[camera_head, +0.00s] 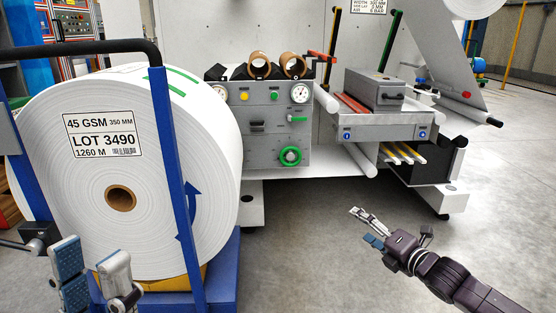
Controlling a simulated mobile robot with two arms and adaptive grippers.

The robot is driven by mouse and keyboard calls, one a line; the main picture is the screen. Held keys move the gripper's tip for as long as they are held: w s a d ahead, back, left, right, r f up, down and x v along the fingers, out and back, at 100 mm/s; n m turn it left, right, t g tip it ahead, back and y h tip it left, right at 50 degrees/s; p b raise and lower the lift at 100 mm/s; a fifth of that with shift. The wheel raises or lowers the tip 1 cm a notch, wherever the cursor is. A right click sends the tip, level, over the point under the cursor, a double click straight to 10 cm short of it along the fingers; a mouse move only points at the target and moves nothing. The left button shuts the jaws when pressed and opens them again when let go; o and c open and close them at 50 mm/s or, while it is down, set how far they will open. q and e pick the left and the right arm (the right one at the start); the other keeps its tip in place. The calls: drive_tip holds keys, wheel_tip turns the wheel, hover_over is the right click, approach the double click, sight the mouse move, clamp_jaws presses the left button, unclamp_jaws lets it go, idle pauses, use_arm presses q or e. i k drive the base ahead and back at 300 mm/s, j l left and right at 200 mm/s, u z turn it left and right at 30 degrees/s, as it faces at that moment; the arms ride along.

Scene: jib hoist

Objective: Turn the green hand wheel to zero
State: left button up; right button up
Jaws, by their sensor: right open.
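The green hand wheel (290,156) is a small ring with a pale hub, low on the right of the grey control panel (262,130) in the head view. Any scale or mark on it is too small to read. My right gripper (364,226) is open and empty, over the floor in front of the machine, below and to the right of the wheel and apart from it. My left gripper (90,252) is at the lower left, in front of the big white roll, its two fingers apart with nothing visible between them. It is far from the wheel.
The big white roll (60,190) on a blue cart (182,180) fills the left side. The panel also carries two gauges, a green lever (297,119) and buttons. A grey box (375,90) and a white roller (355,160) stand right of the panel. The floor (310,235) before the machine is clear.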

sight(290, 155)
drive_tip(key=i+j, duration=0.25)
drive_tip(key=i, duration=0.2)
drive_tip(key=i+j, duration=0.3)
drive_tip(key=i, duration=0.15)
drive_tip(key=i+j, duration=0.25)
drive_tip(key=i, duration=0.2)
